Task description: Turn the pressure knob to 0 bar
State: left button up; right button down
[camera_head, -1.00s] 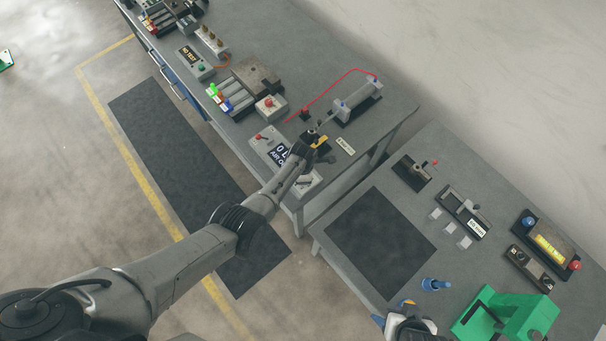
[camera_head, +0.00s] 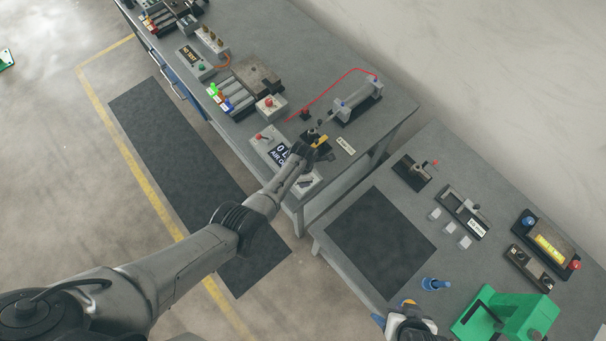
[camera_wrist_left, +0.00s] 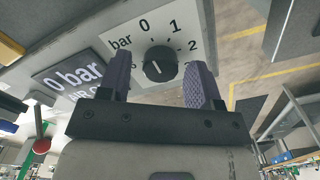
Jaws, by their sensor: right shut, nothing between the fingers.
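The pressure knob (camera_wrist_left: 160,64) is a round black dial on a pale panel in the left wrist view, with a scale marked 0, 1, 2 and "bar". A small pale mark shows on its face; I cannot tell exactly which number it points to. A dark sign (camera_wrist_left: 70,80) beside it reads "0 bar". My left gripper (camera_wrist_left: 161,70) is open, its two purple fingers on either side of the knob with visible gaps. In the head view my left arm hides the knob. My right gripper (camera_head: 408,318) is shut and empty at the bottom edge, partly cut off.
The grey bench holds a clear cylinder (camera_head: 358,100) with a red hose and a red-button box (camera_head: 270,106). The nearer right table has a black mat (camera_head: 380,243), a green fixture (camera_head: 505,318) and a blue piece (camera_head: 434,284). The mat is bare.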

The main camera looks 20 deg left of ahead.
pick_arm(q)
jog(key=shift+r+p, duration=0.35)
jog(key=shift+r, duration=0.2)
jog(key=shift+r+p, duration=1.15)
jog(key=shift+r, duration=5.2)
